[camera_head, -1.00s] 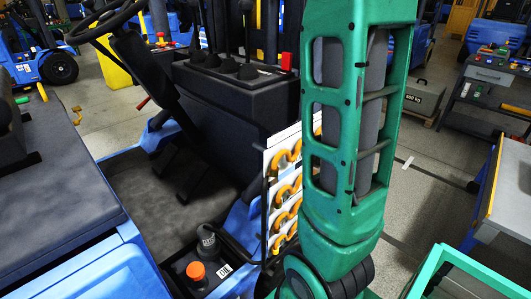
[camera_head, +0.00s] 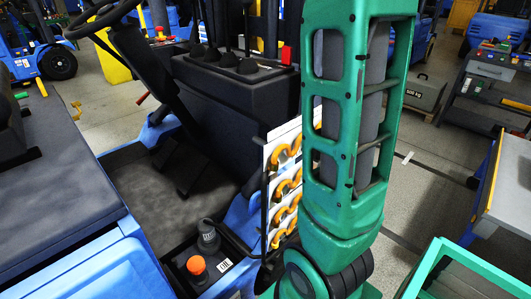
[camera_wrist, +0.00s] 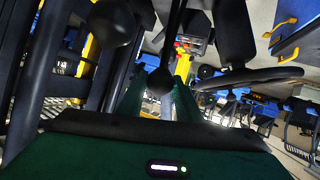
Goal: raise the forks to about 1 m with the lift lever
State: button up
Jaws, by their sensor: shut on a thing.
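The lever console (camera_head: 235,82) of the blue forklift stands in the middle of the head view, with several levers rising from black boots (camera_head: 228,62). Their tops are cut off by the picture edge. In the wrist view my gripper (camera_wrist: 160,95) has two green fingers pointing away from the camera. They are shut on a dark lever with a round black knob (camera_wrist: 160,81). Another black knob (camera_wrist: 112,22) is close by at upper left. Which lever is held is not readable. The head view does not show my gripper. The forks cannot be made out in either view.
The steering wheel (camera_head: 103,18) and seat (camera_head: 65,185) are at the left. Workbenches (camera_head: 505,185) stand right, with some clear floor between.

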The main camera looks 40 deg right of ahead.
jog(key=shift+r, duration=0.15)
jog(key=shift+w+d, duration=0.1)
jog(key=shift+d, duration=1.4)
jog(key=o, duration=0.9)
jog(key=v, duration=1)
